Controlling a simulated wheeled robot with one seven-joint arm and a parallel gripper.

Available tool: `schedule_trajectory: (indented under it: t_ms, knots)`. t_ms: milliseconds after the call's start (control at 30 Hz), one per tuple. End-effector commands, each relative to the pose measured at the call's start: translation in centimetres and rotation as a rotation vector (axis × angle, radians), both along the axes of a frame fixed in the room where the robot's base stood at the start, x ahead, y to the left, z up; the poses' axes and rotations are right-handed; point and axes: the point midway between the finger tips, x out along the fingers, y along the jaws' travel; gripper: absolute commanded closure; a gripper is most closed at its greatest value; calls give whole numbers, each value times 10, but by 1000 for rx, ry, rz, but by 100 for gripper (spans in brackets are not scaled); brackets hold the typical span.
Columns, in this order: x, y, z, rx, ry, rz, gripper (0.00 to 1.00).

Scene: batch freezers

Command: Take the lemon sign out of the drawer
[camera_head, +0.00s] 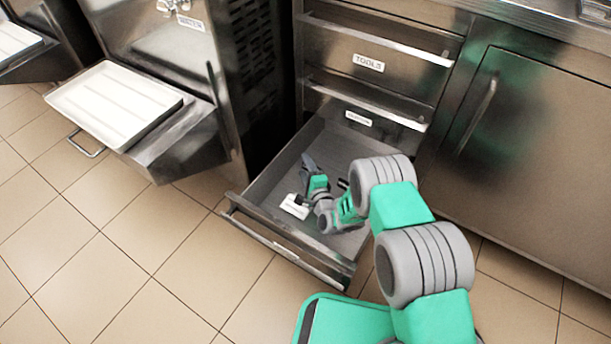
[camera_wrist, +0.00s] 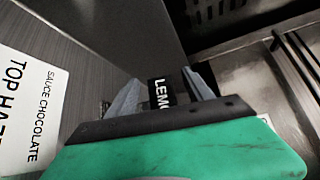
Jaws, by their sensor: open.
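The drawer (camera_head: 262,187) is pulled open, low in the steel cabinet. My gripper (camera_wrist: 160,88) is open and reaches down into the drawer; in the head view it is small, near the drawer's left side. A black sign with white letters "LEMO" (camera_wrist: 160,93), the lemon sign, shows between my two grey fingers in the wrist view. The rest of it is hidden behind the gripper body. I cannot tell whether the fingers touch it. I cannot make out the lemon sign in the head view.
A white sign reading "SAUCE CHOCOLATE" (camera_wrist: 30,115) lies to the left in the wrist view; a white card (camera_head: 295,207) shows in the drawer. The drawer front (camera_head: 285,248) stands out over the tiles. A freezer with a white tray (camera_head: 115,103) is left, a closed cabinet door (camera_head: 535,155) right.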

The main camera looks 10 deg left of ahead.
Motion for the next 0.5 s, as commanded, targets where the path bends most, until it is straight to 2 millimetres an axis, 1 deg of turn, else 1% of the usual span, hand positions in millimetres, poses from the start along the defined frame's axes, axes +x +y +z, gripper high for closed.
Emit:
schedule_trajectory:
  t_ms: [133,333,500]
  knots:
    - [10,0,-4,-1,1,-14,40]
    - [10,0,-3,-1,1,-15,41]
    - [10,0,-3,-2,1,-13,55]
